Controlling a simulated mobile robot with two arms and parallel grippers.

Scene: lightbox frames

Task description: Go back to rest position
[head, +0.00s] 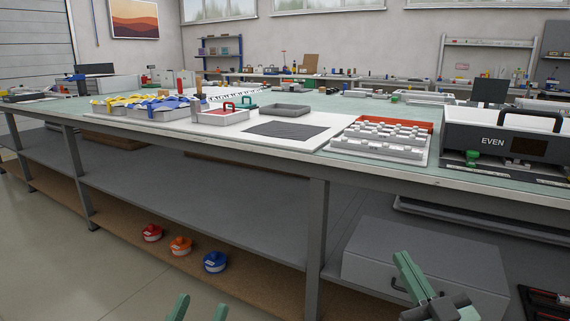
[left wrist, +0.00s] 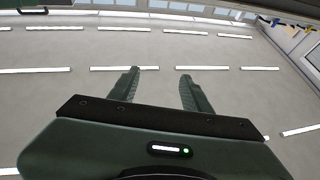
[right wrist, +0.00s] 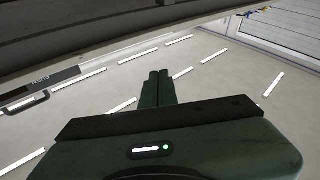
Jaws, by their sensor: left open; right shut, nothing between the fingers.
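My left gripper (head: 199,309) shows only its green fingertips at the bottom edge of the head view, in front of the workbench. In the left wrist view its two fingers (left wrist: 157,88) stand apart with nothing between them. My right gripper (head: 413,272) is at the lower right of the head view, in front of a grey drawer box (head: 425,262) under the bench. In the right wrist view its fingers (right wrist: 158,77) are together and hold nothing.
A long workbench (head: 250,150) crosses the view, with trays, a white block rack (head: 380,139) and a black-and-white machine (head: 500,140) on top. Red, orange and blue round containers (head: 180,246) stand on its bottom shelf. Open floor (head: 60,270) lies at front left.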

